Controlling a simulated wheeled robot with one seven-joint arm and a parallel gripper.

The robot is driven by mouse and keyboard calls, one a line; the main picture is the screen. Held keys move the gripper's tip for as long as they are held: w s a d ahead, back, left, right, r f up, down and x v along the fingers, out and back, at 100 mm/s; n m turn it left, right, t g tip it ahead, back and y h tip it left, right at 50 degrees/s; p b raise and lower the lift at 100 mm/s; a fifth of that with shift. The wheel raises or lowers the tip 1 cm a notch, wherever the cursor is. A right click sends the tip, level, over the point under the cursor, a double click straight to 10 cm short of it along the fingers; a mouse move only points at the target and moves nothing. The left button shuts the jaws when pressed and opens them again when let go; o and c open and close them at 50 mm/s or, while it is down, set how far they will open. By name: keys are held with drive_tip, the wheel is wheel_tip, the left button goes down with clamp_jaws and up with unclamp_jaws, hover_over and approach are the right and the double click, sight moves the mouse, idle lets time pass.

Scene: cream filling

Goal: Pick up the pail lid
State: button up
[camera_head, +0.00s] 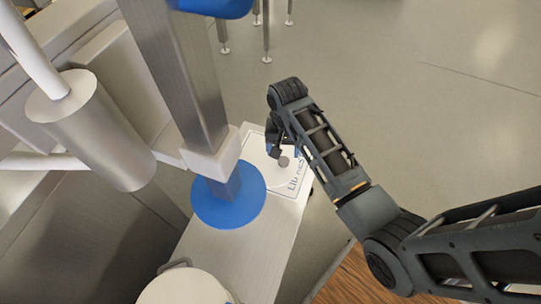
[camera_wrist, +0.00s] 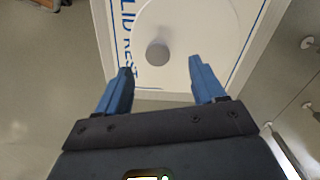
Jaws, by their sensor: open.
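The pail lid (camera_wrist: 190,35) is a pale round disc with a grey knob (camera_wrist: 157,53) at its middle. It lies on a white board with a blue border and "LID REST" lettering (camera_wrist: 122,40). In the head view the lid (camera_head: 274,176) is partly hidden by my arm. My gripper (camera_wrist: 160,68) is open, its two blue fingers apart over the near side of the lid. The knob shows between and just ahead of the fingertips, with nothing held. In the head view my gripper (camera_head: 283,146) is above the board.
A metal post on a round blue base (camera_head: 228,207) stands left of the board on the bench (camera_head: 220,262). A white round container (camera_head: 185,288) is at the bottom left. A large metal cylinder (camera_head: 92,130) is at the left. Open floor lies to the right.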

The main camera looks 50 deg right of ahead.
sight(284, 160)
drive_tip(key=f, duration=0.2)
drive_tip(key=f+b, duration=0.1)
drive_tip(key=f, duration=0.1)
drive_tip(key=d+f+b, duration=0.1)
drive_tip(key=f, duration=0.2)
drive_tip(key=shift+w+f, duration=0.1)
drive_tip(key=shift+c, duration=0.5)
drive_tip(key=c, duration=1.1)
